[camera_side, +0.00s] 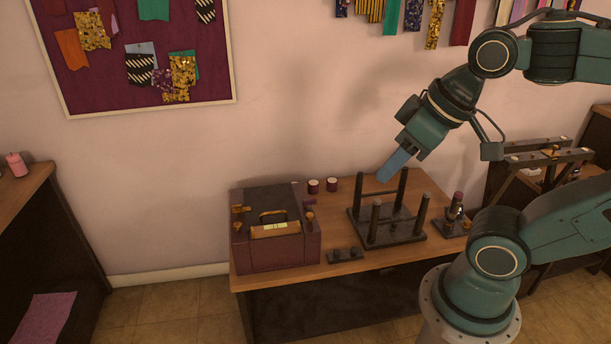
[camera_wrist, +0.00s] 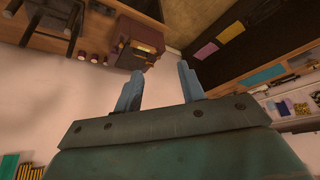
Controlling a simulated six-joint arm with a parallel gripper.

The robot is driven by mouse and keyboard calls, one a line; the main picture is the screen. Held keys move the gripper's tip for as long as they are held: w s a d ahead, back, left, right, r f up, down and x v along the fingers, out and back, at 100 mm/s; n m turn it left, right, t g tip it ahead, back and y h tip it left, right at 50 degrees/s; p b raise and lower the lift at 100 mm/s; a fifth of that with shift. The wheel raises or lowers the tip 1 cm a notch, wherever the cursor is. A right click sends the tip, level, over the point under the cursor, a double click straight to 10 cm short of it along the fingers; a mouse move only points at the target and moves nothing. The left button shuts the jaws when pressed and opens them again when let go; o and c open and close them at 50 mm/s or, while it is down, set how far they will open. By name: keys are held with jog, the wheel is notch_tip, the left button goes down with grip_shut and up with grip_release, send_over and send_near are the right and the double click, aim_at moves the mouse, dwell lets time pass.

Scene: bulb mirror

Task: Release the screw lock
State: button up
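A dark purple case (camera_side: 277,254) stands at the left end of the wooden table. I cannot tell which fitting is the screw lock. The case also shows in the wrist view (camera_wrist: 124,58), turned around. My gripper (camera_side: 384,179) is in the air above the table, up and right of the case, touching nothing. In the wrist view its blue fingers (camera_wrist: 160,68) are apart with nothing between them.
A dark stand (camera_side: 388,238) with upright posts is on the table below my gripper. A low dark block (camera_side: 345,254) lies at the front edge. A small upright device (camera_side: 455,210) stands at the right end.

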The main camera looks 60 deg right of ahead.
jog(key=shift+w, duration=0.15)
jog(key=c, duration=0.7)
jog(key=shift+w+d+f, duration=0.1)
jog(key=shift+w+d, duration=0.05)
jog(key=shift+w, duration=0.4)
grip_shut()
jog(key=w+d+f+n, duration=0.3)
jog(key=w+d+f, duration=0.25)
jog(key=w, duration=0.35)
jog(key=w+d+f+n, duration=0.35)
jog(key=w+f, duration=0.25)
jog(key=w, duration=0.3)
jog(key=w+d+f+t, duration=0.1)
jog(key=d+f, duration=0.6)
jog(key=f, duration=0.2)
jog(key=w+d+f+n, duration=0.1)
jog(key=d+f, duration=0.6)
jog(key=f, duration=0.3)
jog(key=shift+d+f+t+h, duration=0.15)
jog(key=shift+d+t+h, duration=0.1)
jog(key=shift+t+h, duration=0.15)
